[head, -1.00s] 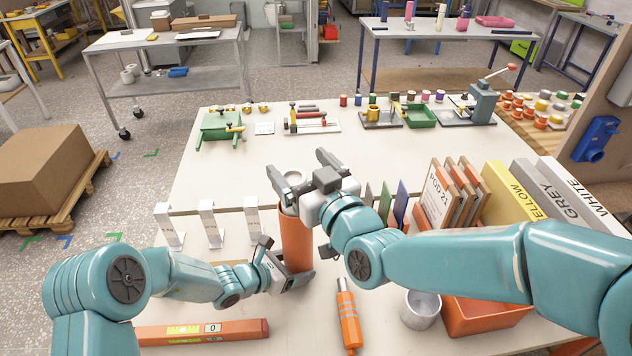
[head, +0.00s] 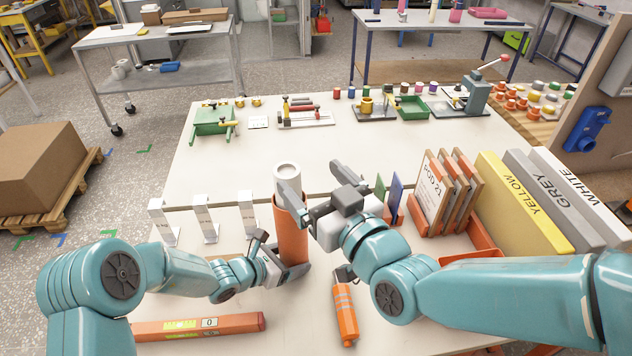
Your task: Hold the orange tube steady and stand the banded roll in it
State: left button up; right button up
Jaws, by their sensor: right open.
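The orange tube (head: 291,240) stands upright on the near part of the white bench. A pale roll (head: 286,171) stands in its mouth with its round, light-coloured top end sticking out above the rim. I cannot make out bands on it. My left gripper (head: 277,260) is shut on the tube low down, one finger on its left side and one across its front. My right gripper (head: 311,180) is open and empty just right of the roll. Its nearer finger overlaps the roll and tube rim in the picture, so contact is unclear.
White upright brackets (head: 204,220) stand left of the tube. An orange spirit level (head: 200,326) and an orange-handled tool (head: 346,312) lie in front. Panels and big binders (head: 520,205) stand at the right.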

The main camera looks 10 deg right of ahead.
pick_arm(q)
jog(key=shift+f, duration=0.1)
jog(key=o, duration=1)
jog(key=v, duration=1.1)
jog(key=shift+s+a+r, duration=0.15)
jog(key=shift+a+r, duration=0.05)
jog(key=shift+a, duration=0.1)
jog(key=shift+s+a, duration=0.1)
